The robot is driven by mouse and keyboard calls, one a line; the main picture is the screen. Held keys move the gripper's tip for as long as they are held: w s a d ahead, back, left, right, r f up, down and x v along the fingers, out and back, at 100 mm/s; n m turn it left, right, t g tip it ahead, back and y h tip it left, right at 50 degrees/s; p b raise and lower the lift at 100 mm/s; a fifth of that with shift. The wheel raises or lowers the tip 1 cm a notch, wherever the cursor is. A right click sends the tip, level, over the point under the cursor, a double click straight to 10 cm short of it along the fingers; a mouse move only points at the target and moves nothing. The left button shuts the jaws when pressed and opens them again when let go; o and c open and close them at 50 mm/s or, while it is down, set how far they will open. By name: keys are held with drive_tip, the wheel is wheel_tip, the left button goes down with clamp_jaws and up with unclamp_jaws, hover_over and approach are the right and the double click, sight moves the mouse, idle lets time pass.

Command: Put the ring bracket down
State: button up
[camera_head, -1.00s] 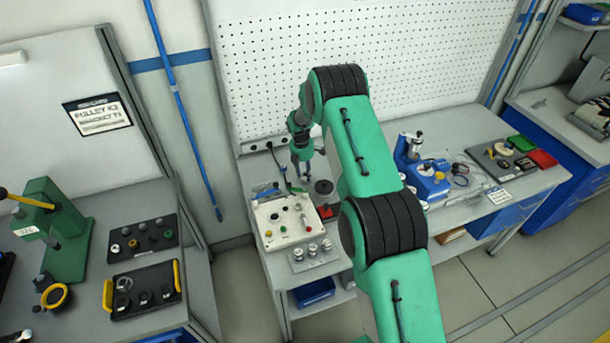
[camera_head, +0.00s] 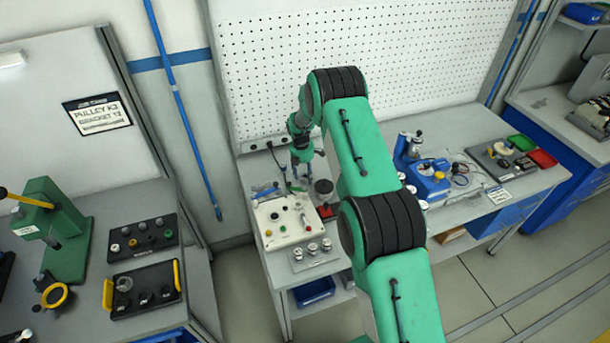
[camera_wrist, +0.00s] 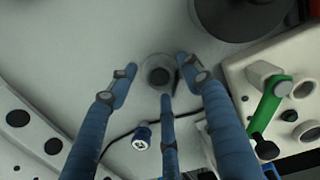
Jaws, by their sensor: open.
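My gripper (camera_head: 301,174) points down over the back left of the middle bench, beside a cream control box. In the wrist view my gripper (camera_wrist: 158,88) has three blue fingers spread apart. A small grey round piece with a dark centre (camera_wrist: 158,73), which looks like the ring bracket, sits on the pale bench top between the fingertips. The fingers stand around it, with gaps visible at the sides; I cannot tell if the lower finger touches it. In the head view this piece is too small or hidden to make out.
The cream control box (camera_head: 284,222) stands close by; its green lever (camera_wrist: 268,110) shows in the wrist view. A dark round disc (camera_wrist: 240,12) lies nearby. A small blue cylinder (camera_wrist: 142,138) is close to the fingers. A pegboard wall (camera_head: 270,70) rises behind the bench.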

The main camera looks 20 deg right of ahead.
drive_tip(key=shift+r, duration=0.15)
wheel_tip(320, 180, up, 12)
drive_tip(key=a, duration=0.1)
drive_tip(key=shift+s+b, duration=0.15)
drive_tip(key=shift+b, duration=0.15)
drive_tip(key=shift+a, duration=0.1)
idle(0.7)
drive_tip(key=s+a+r+m+t, duration=0.1)
drive_tip(key=s+a+r+m, duration=0.15)
drive_tip(key=s+r, duration=0.75)
drive_tip(key=s+a+r+m+t, duration=0.15)
drive_tip(key=s+r+m, duration=0.3)
drive_tip(key=r, duration=0.85)
drive_tip(key=s+a+r+m, duration=0.3)
drive_tip(key=s+r, duration=0.5)
drive_tip(key=r, duration=0.4)
drive_tip(key=s+a+r+m+t, duration=0.1)
drive_tip(key=s+r+m, duration=0.15)
drive_tip(key=s, duration=0.55)
drive_tip(key=s+a+r+m, duration=0.15)
drive_tip(key=s+r, duration=0.25)
drive_tip(key=s, duration=0.4)
drive_tip(key=s+a+f+m+t+y, duration=0.1)
drive_tip(key=s+m, duration=0.5)
drive_tip(key=s, duration=1.2)
drive_tip(key=shift+a+f+m+t, duration=0.3)
drive_tip(key=shift+a+f+t, duration=0.05)
drive_tip(key=shift+a+f, duration=0.15)
